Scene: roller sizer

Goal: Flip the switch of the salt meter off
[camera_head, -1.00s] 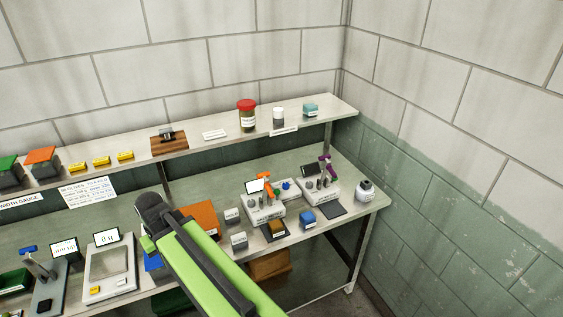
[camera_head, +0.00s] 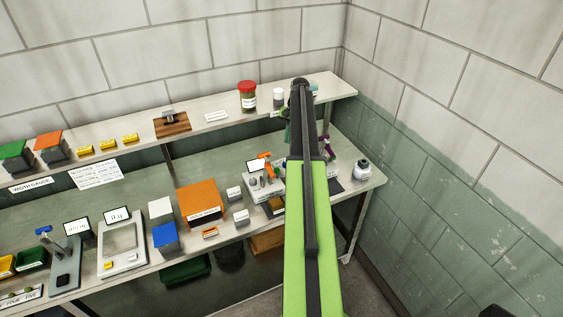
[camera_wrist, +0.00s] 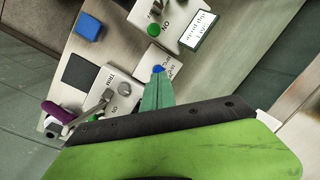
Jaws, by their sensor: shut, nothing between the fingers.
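Two pale meters stand at the right end of the bench; I cannot read which one is the salt meter. One meter (camera_head: 262,187) has an orange handle. The other has a purple handle (camera_head: 326,146) and is mostly hidden behind my arm in the head view. In the wrist view the purple-handled meter (camera_wrist: 124,98) shows a grey lever and lettering near it, at lower left. My gripper (camera_wrist: 157,80) is shut and empty, its teal fingers beside this meter and close to a small blue knob (camera_wrist: 158,69) on a white labelled block. The height gap is unclear.
A blue block (camera_wrist: 88,27) and a dark pad (camera_wrist: 77,70) lie by the meters. A white bottle (camera_head: 362,171) stands at the bench's right end. The shelf above holds a red-lidded jar (camera_head: 248,97) and a small white-capped jar (camera_head: 279,97).

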